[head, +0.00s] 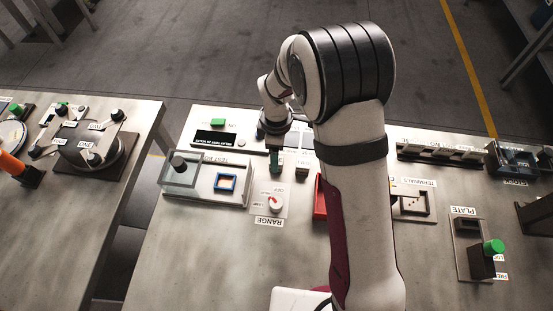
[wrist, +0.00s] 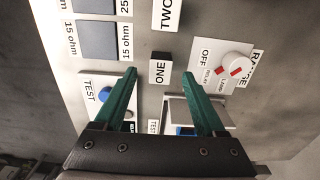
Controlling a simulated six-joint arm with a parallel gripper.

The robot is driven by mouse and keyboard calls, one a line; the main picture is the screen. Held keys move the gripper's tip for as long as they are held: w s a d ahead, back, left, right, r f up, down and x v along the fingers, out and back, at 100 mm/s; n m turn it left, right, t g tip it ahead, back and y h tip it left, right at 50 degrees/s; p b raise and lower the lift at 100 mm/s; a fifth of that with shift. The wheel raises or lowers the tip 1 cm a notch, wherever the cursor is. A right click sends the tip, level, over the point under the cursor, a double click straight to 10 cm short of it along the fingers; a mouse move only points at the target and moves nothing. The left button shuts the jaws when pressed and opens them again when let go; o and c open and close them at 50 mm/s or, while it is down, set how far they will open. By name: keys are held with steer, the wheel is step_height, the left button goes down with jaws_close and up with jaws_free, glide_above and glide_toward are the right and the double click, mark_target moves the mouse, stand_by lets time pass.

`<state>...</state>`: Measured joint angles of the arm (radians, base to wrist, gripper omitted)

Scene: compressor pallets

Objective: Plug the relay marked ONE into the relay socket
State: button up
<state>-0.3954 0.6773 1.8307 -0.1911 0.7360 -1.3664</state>
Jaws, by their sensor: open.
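In the wrist view the relay marked ONE (wrist: 160,57) is a small black block beside a white ONE label. It lies just beyond the gap between the green fingertips of my gripper (wrist: 159,74). The fingers are apart with nothing between them; I cannot tell how high the tips are above the bench. In the head view my gripper (head: 276,168) points down beside a small dark block (head: 302,160) with a white label, whose text I cannot read. A TWO label (wrist: 168,13) is at the wrist view's top edge. I cannot pick out the relay socket.
A RANGE knob (head: 276,203) stands near my gripper. The test fixture (head: 207,184), with a clear frame and blue-edged square, is to the left. A red bin (head: 320,198) is partly behind my arm. A terminals board (head: 413,205) and green-knobbed plate (head: 480,258) are to the right.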

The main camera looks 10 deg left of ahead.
steer(key=shift+f, duration=0.95)
jaws_close()
steer(key=shift+r, duration=0.1)
steer(key=r, duration=0.4)
steer(key=shift+d+r, duration=0.25)
steer(key=shift+d, duration=0.15)
steer(key=s+d+r, duration=0.2)
steer(key=d+r, duration=0.4)
steer(key=d, duration=0.5)
glide_above(226, 182)
steer(key=f, duration=0.5)
steer(key=shift+s+d+f, duration=0.1)
steer(key=shift+s+f, duration=0.05)
steer(key=shift+s, duration=0.05)
steer(key=shift+f, duration=2)
